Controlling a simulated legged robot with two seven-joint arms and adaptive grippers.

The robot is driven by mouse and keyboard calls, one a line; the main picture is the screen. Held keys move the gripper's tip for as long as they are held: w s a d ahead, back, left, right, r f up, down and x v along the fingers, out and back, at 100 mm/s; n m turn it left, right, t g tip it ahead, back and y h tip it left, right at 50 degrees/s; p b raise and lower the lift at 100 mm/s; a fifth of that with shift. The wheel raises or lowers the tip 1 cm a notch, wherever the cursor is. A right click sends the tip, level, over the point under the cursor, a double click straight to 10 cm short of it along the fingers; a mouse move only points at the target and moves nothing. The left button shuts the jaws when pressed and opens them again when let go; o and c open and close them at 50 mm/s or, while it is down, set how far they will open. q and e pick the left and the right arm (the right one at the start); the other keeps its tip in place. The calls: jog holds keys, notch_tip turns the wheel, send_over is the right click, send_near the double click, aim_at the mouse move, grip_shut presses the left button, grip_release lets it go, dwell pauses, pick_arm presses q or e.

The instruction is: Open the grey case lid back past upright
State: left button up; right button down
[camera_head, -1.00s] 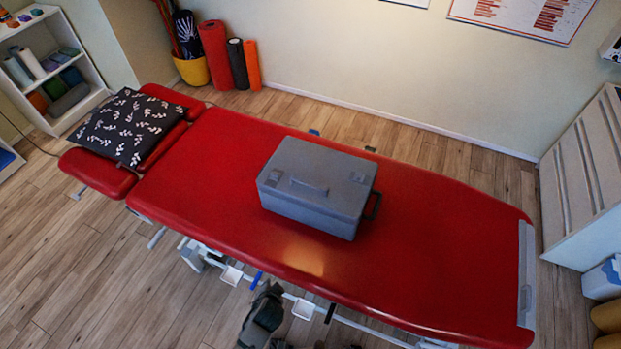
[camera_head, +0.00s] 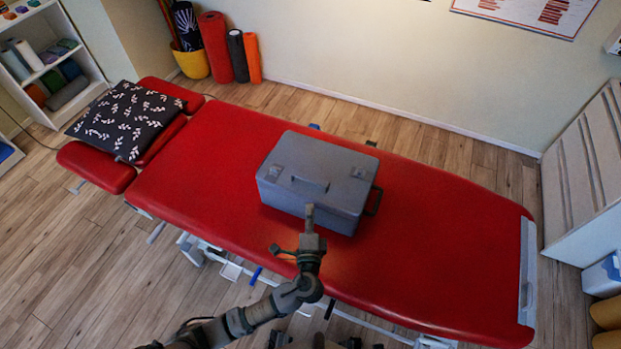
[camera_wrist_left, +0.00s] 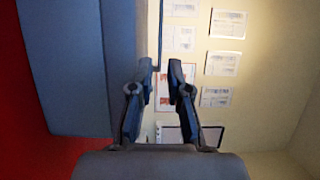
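The grey case (camera_head: 300,206) sits on the red treatment table with its lid (camera_head: 325,160) shut. A handle strip and two small fittings show on the lid's top. My left gripper (camera_head: 310,208) is at the case's near side, close to the lid's front edge; whether it touches cannot be told from the head view. In the left wrist view the left gripper (camera_wrist_left: 161,68) has its two fingers apart with nothing between them. The grey case (camera_wrist_left: 65,70) fills the left of that view, beside one finger. My right gripper is not in view.
The red table (camera_head: 440,250) has bare room on both sides of the case. A dark handle (camera_head: 373,201) sticks out at the case's right side. A patterned pillow (camera_head: 125,120) lies at the table's left end. A wall stands behind the table.

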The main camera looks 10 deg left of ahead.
aim_at(310, 178)
pick_arm(q)
jog(key=w, duration=0.8)
jog(key=w+a, duration=0.1)
jog(key=w, duration=0.3)
jog(key=shift+w, duration=0.1)
jog(key=shift+f, duration=0.1)
grip_shut()
